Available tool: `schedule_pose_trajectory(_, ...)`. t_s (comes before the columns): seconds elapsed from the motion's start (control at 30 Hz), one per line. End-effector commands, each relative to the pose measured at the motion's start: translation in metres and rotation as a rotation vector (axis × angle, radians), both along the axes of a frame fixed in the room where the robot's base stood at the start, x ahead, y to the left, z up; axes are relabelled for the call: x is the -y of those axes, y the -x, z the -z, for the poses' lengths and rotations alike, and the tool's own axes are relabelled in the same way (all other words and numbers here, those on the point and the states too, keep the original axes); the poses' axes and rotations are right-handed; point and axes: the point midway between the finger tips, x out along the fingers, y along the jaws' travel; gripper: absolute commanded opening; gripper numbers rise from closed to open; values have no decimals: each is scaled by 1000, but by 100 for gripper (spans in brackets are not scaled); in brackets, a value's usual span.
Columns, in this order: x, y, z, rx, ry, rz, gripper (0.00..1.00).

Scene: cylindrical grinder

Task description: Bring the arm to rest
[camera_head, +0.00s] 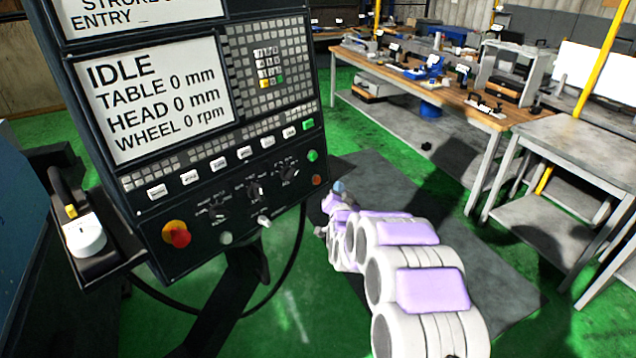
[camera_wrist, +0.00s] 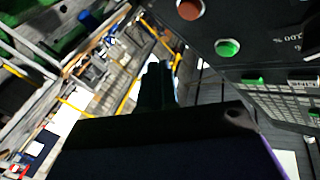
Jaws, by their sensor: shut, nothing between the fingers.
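My arm, white with purple pads, reaches forward from the lower right in the head view. My gripper (camera_head: 334,196) is small at its far end, just right of the control panel's lower right corner. In the wrist view the dark fingers of my gripper (camera_wrist: 156,75) are together with nothing visible between them. The machine's control panel (camera_head: 225,130) stands to the left, its screen (camera_head: 155,98) reading IDLE, with table and head at 0 mm and wheel at 0 rpm. Its green button (camera_wrist: 228,47) and red button (camera_wrist: 190,9) show close by in the wrist view.
A red and yellow stop knob (camera_head: 176,233) is on the panel's lower left. A wooden workbench (camera_head: 400,72) with tools stands behind. A grey metal table (camera_head: 590,140) is at the right. Green floor and a dark mat (camera_head: 500,275) lie clear between.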

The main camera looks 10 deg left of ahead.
Motion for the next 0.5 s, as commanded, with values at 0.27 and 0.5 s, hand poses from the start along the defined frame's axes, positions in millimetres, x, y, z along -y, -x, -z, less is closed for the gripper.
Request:
schedule_pose_trajectory(0.27,-1,0,0,-1,1,-1,0)
schedule_pose_trajectory(0.5,2,3,-3,-23,9,-4,0)
